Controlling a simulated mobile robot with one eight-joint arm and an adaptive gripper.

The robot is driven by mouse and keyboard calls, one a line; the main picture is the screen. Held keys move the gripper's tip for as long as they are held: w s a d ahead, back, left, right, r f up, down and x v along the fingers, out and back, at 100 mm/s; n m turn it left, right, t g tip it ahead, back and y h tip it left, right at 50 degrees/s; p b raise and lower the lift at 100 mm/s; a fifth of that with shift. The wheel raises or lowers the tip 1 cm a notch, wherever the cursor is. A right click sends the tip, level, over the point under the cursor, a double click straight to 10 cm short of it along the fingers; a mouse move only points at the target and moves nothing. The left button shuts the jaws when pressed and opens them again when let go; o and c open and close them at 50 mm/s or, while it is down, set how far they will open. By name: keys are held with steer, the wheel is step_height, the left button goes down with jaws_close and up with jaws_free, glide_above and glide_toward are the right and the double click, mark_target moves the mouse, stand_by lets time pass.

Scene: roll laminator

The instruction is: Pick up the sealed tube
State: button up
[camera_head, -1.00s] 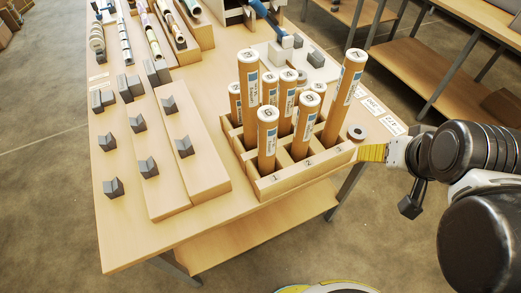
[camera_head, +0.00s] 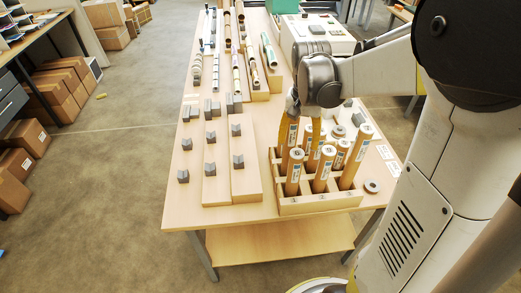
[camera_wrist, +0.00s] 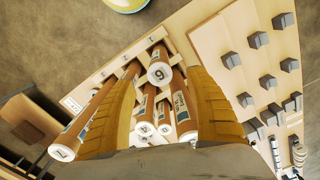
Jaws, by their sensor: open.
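Several brown cardboard tubes with white numbered caps and blue-white labels stand in a wooden divided crate (camera_head: 310,206) on the table. The frames do not clearly show which is the sealed tube. A front-left tube (camera_head: 294,170), a front-middle tube (camera_head: 323,168) and a tilted right tube (camera_head: 356,157) show plainly. My gripper (camera_head: 292,112) is over the crate's back left, pointing down. In the wrist view its yellow fingers (camera_wrist: 160,82) are open, with several tubes showing between them, including one with a cap marked 6 (camera_wrist: 160,73). Contact cannot be told. My gripper hides part of the back-left tubes.
Grey V-shaped blocks (camera_head: 237,161) stand on wooden boards (camera_head: 216,185) left of the crate. Racks of rolls (camera_head: 253,70) and a white machine (camera_head: 318,38) are farther back. A grey ring (camera_head: 371,186) lies right of the crate. The table's front-left is clear.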

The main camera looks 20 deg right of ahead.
mark_target(297, 154)
step_height(297, 154, down, 5)
steer(key=shift+d+r+b, duration=0.1)
steer(key=shift+r+b, duration=0.1)
steer(key=shift+b, duration=0.2)
steer(key=f, duration=0.3)
steer(key=f+b, duration=0.1)
steer(key=f, duration=0.2)
steer(key=shift+w+d, duration=0.15)
steer(key=shift+w, duration=0.05)
jaws_close()
